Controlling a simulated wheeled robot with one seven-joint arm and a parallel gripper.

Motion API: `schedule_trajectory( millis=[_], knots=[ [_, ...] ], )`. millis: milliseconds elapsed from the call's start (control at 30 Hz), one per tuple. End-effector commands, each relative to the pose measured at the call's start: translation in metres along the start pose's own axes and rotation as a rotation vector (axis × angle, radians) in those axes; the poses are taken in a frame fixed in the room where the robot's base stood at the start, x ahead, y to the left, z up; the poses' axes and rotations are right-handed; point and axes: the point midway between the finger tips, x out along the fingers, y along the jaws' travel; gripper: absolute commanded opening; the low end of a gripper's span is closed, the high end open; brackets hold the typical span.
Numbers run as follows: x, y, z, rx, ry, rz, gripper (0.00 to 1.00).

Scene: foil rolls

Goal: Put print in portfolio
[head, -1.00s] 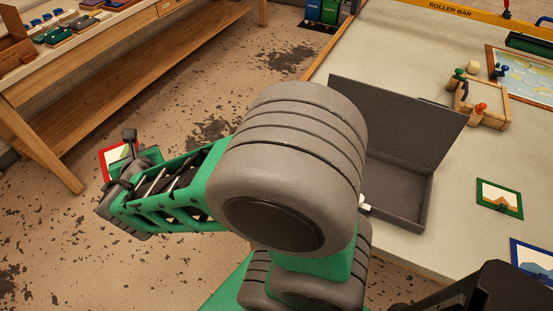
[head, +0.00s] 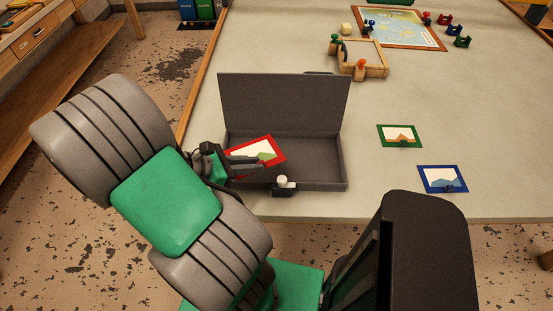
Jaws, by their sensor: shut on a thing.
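The print is over the left part of the open grey portfolio box (head: 318,174). I cannot tell whether it touches the box floor. The portfolio lies near the table's front edge with its lid (head: 284,103) standing up at the back. Two other prints lie flat on the table to the right, one green-framed (head: 400,136) and one blue-framed (head: 443,179).
A small white knob on a dark base (head: 284,184) is at the portfolio's front. A wooden tray (head: 362,70) with pegs stands behind the lid, and a framed map board (head: 400,28) lies farther back. The table (head: 480,110) is clear between portfolio and prints.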

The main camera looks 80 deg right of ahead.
Motion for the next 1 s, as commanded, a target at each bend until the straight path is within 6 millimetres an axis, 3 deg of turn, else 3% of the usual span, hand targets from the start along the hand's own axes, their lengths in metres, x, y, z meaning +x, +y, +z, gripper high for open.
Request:
schedule_trajectory(
  millis=[100, 200, 333, 433, 700, 1000],
  knots=[
    [0.023, -0.047, 0.021, 0.130, 0.000, -0.239, 0.00],
    [0.031, -0.074, 0.030, 0.202, 0.000, -0.369, 0.00],
    [0.036, -0.084, 0.031, 0.239, 0.001, -0.442, 0.00],
    [0.046, -0.067, 0.026, 0.241, 0.000, -0.448, 0.00],
    [0.082, 0.001, 0.008, 0.237, 0.000, -0.443, 0.00],
    [0.115, 0.038, -0.028, 0.236, 0.000, -0.438, 0.00]
  ],
)
